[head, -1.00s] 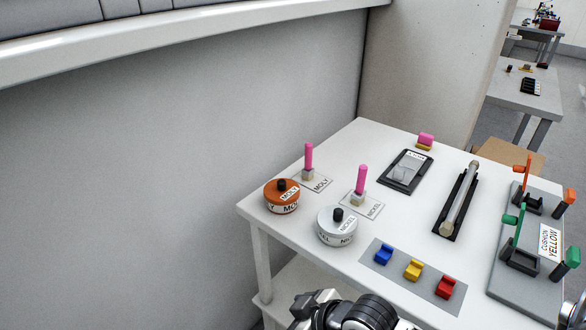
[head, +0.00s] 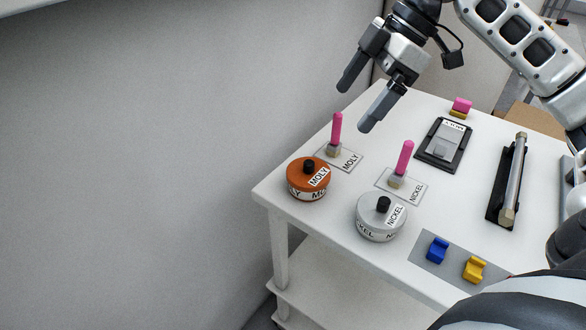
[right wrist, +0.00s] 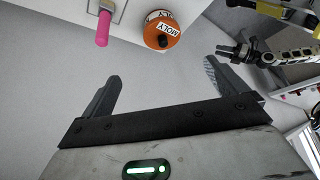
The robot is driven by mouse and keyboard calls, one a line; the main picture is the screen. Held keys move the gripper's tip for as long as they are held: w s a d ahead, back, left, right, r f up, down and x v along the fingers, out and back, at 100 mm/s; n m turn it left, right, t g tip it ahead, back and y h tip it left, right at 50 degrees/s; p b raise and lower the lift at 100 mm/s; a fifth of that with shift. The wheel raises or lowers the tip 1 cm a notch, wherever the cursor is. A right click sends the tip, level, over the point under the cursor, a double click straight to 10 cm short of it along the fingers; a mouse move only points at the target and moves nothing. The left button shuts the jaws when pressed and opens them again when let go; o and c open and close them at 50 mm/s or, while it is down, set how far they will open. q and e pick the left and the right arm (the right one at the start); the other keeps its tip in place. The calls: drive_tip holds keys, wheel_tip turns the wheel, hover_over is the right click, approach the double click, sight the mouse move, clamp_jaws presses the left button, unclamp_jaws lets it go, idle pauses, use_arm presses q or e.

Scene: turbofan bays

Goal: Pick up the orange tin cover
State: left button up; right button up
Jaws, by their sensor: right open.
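The orange tin (head: 309,188), labelled MOLY, stands on the near left corner of the white table. Its orange cover (head: 295,168) has a black knob on top and sits on the tin. In the right wrist view the cover (right wrist: 152,36) shows beyond my fingers. My right gripper (head: 358,106) is open and empty, above and behind the tin, and is apart from it. Its two fingers (right wrist: 162,70) are spread in the right wrist view. A jointed arm with a dark end (right wrist: 238,50), probably my left, shows there, too small to read its jaws.
A grey NICKEL tin (head: 378,222) stands to the right of the orange tin. Pink upright pegs stand behind the tins, the nearest one (head: 337,130) close to the orange tin. Blue (head: 437,250) and yellow blocks lie in front. A grey wall (head: 150,150) is left of the table.

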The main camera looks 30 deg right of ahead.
sight(309, 161)
drive_tip(key=x, duration=1)
drive_tip(key=b+x, duration=0.1)
drive_tip(key=x, duration=0.3)
drive_tip(key=shift+s+a+f, duration=0.15)
drive_tip(key=shift+a+f, duration=0.1)
drive_tip(key=shift+a, duration=0.25)
drive_tip(key=shift+c, duration=0.3)
drive_tip(key=c, duration=0.9)
